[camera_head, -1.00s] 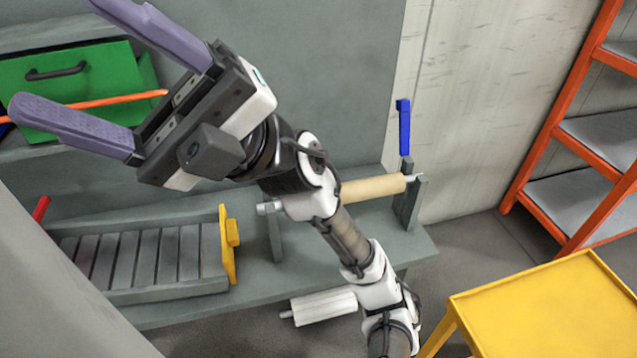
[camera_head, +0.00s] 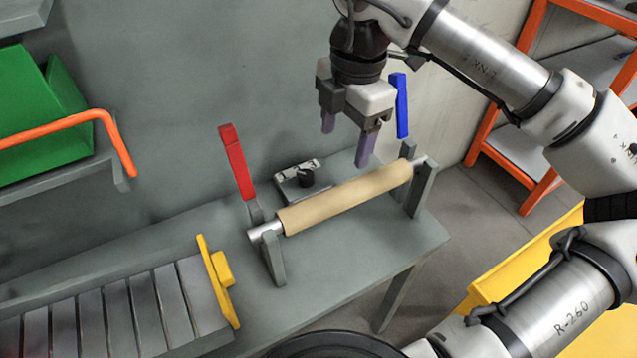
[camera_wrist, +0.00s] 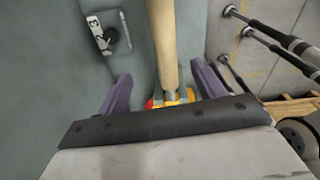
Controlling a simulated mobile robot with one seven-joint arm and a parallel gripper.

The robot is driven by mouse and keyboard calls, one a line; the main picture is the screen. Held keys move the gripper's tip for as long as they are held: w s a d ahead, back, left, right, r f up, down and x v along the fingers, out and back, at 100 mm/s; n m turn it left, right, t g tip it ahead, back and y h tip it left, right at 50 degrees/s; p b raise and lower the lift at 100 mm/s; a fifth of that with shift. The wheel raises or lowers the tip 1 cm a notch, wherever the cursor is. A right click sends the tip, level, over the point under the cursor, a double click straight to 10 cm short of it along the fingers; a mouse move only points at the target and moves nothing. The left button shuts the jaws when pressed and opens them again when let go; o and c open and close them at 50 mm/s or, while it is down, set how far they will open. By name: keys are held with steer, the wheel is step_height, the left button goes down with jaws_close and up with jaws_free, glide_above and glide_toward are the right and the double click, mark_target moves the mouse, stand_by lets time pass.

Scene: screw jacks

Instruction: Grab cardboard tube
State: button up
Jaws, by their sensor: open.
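The tan cardboard tube (camera_head: 345,198) lies on a metal shaft between two grey uprights on the grey bench. My gripper (camera_head: 346,143) points down above the bench, near the tube's right-hand part, with its purple fingers apart and nothing between them. In the wrist view the tube (camera_wrist: 163,40) runs from the top edge down toward the space between the fingers of my gripper (camera_wrist: 160,85). The fingers look clear of the tube. How far they are above it is hard to tell.
A red lever (camera_head: 236,162) stands by the left upright and a blue lever (camera_head: 400,105) by the right. A small dial device (camera_head: 300,177) sits behind the tube. A slatted roller tray with a yellow end plate (camera_head: 219,283) is at left.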

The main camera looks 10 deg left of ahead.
mark_target(349, 186)
steer(key=shift+m+h, duration=0.4)
steer(key=shift+m, duration=0.1)
steer(key=f, duration=0.2)
steer(key=d+f, duration=0.1)
steer(key=f, duration=0.2)
steer(key=f+p, duration=0.1)
steer(key=f, duration=0.2)
steer(key=shift+w+d+f, duration=0.2)
steer(key=shift+d, duration=0.2)
steer(key=shift+a+f+p, duration=0.15)
steer(key=shift+f+p, duration=0.25)
steer(key=shift+f, duration=0.95)
steer(key=shift+a+f+p, duration=0.1)
steer(key=shift+f+p, duration=0.25)
steer(key=shift+f, duration=1)
steer(key=c, duration=1.4)
steer(key=shift+r, duration=0.1)
steer(key=shift+c, duration=0.2)
